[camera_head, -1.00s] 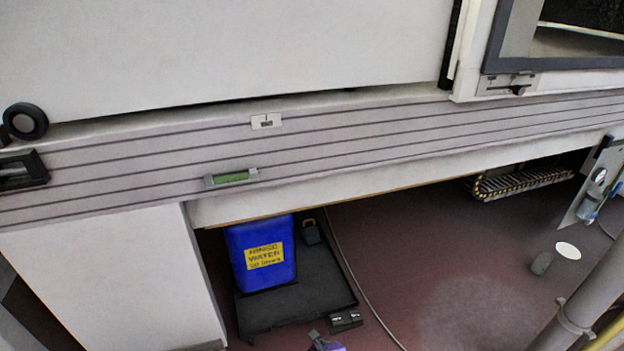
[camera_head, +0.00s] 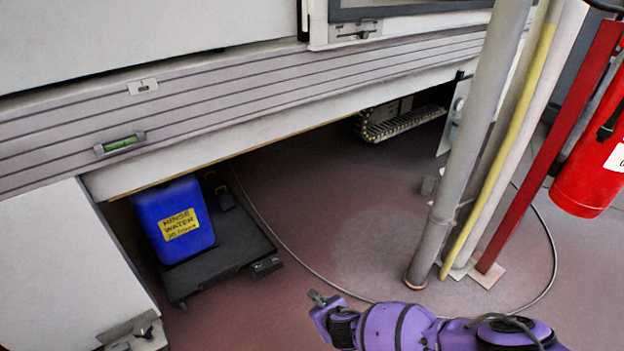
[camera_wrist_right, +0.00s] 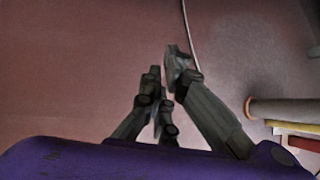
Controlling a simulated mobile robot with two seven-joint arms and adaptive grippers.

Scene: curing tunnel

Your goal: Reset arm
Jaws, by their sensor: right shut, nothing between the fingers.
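My right arm (camera_head: 400,326) is purple and reaches in from the lower right in the head view, low over the floor. Its end points left, with a small grey tip near the middle bottom. In the wrist view the dark fingers of my right gripper (camera_wrist_right: 168,76) are closed together. They hold nothing and touch nothing that I can see; the reddish floor (camera_wrist_right: 80,60) lies beyond them. My left gripper is not in view.
A blue rinse water container (camera_head: 172,222) stands on a black platform (camera_head: 215,262) under the tunnel. Upright pipes (camera_head: 462,150) and a red extinguisher (camera_head: 594,155) stand right. A grey hose (camera_head: 275,236) crosses the floor. Open floor lies between.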

